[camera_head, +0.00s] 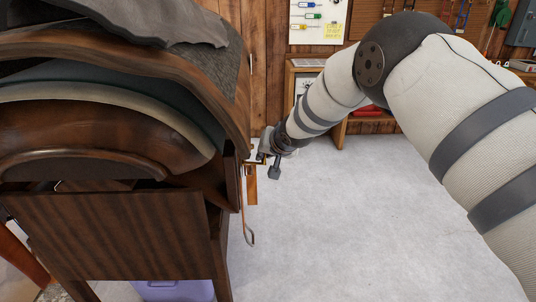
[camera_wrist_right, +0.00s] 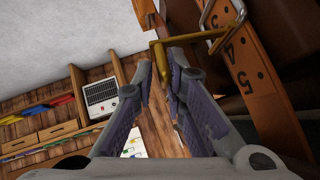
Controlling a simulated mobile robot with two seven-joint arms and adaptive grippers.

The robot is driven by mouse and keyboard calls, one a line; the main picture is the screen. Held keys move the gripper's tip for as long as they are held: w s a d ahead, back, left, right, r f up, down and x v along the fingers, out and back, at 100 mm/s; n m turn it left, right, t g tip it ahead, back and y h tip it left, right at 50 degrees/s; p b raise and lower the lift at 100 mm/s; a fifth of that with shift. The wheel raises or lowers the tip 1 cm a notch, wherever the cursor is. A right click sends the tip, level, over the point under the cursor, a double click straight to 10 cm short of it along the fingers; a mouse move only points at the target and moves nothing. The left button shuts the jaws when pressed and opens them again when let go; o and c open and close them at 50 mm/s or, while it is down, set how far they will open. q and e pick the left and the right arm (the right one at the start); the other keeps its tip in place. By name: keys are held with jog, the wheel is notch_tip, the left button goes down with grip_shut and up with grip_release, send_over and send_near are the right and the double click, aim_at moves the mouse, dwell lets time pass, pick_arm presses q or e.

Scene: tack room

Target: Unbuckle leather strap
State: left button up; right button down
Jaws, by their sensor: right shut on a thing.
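A leather strap (camera_wrist_right: 248,72) with numbered holes runs down the right of the right wrist view, beside dark brown leather. In the head view, my right gripper (camera_head: 266,153) is at the right side of the saddle rack. An orange-brown strap piece (camera_head: 252,186) hangs just below it. The buckle is too small to make out there. My left gripper is not in view.
The wooden rack (camera_head: 115,235) with a saddle (camera_head: 95,130) and grey cloth (camera_head: 155,22) fills the left. A thin metal loop (camera_head: 249,236) hangs at its side. A purple box (camera_head: 175,290) is underneath. Grey floor (camera_head: 370,230) is clear at right. A wooden cabinet (camera_head: 338,135) stands behind.

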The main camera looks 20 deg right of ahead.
jog(key=shift+w+a+r, duration=0.1)
jog(key=shift+a+r, duration=0.05)
jog(key=shift+a, duration=0.3)
jog(key=c, duration=1.8)
grip_release()
jog(key=shift+a, duration=0.1)
jog(key=shift+d, duration=0.2)
jog(key=v, duration=1.2)
jog(key=shift+a, duration=0.1)
